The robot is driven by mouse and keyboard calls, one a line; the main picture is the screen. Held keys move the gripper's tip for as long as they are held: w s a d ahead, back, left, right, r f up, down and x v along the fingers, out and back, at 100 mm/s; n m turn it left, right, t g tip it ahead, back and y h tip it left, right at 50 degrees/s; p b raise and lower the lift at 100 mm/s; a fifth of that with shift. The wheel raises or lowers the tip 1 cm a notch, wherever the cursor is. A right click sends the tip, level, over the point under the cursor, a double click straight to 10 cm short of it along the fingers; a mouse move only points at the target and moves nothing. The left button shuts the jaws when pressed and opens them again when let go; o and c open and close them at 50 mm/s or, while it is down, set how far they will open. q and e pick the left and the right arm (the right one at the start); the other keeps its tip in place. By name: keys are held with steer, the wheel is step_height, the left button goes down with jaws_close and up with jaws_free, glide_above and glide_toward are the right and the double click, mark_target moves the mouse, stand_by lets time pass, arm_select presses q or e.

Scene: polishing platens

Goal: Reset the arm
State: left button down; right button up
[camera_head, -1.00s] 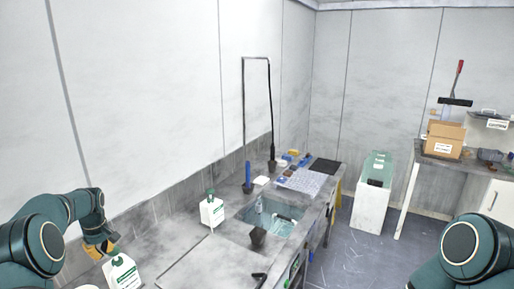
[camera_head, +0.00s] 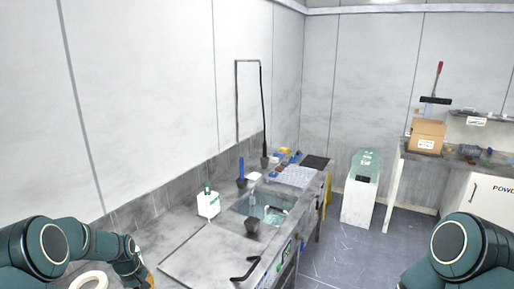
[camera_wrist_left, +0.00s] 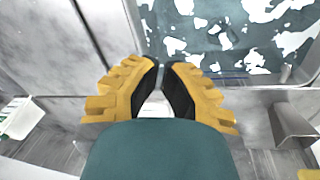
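My left arm comes in at the lower left in the head view, bent over the near end of the long grey bench (camera_head: 190,262). Only a sliver of my left gripper (camera_head: 147,277) shows there, yellow at the bottom edge. In the left wrist view the yellow fingers of my left gripper (camera_wrist_left: 161,66) with black pads lean together, their tips almost meeting. Nothing is seen held between them. My right arm shows only as a green joint at the lower right, and its gripper is out of the picture.
A white bin (camera_head: 360,187) stands on the open floor (camera_head: 345,240) beyond.

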arm_select(q)
steer(key=s+d+f+m, duration=0.1)
steer(key=s+d+f, duration=0.1)
steer(key=d, duration=0.4)
steer(key=s+d+f+m+h, duration=0.1)
steer(key=s+d+f, duration=0.1)
steer(key=s+d, duration=0.3)
steer(key=s+d+f+m+h, duration=0.1)
steer(key=s+d+f, duration=0.2)
steer(key=d, duration=0.3)
steer(key=shift+s+d+f+m+t, duration=0.1)
steer(key=shift+s+d+m+t, duration=0.2)
steer(key=shift+s+d+m, duration=0.1)
steer(key=s+d+m+h, duration=0.1)
steer(key=s+d, duration=0.3)
steer(key=s, duration=0.2)
steer(key=s+d+m, duration=0.2)
steer(key=s+d, duration=0.3)
steer(key=s, duration=0.2)
step_height(320, 180, down, 10)
steer(key=s+b, duration=0.1)
steer(key=b, duration=0.8)
steer(key=shift+s+d, duration=0.15)
steer(key=shift+d, duration=0.1)
steer(key=shift+s, duration=0.1)
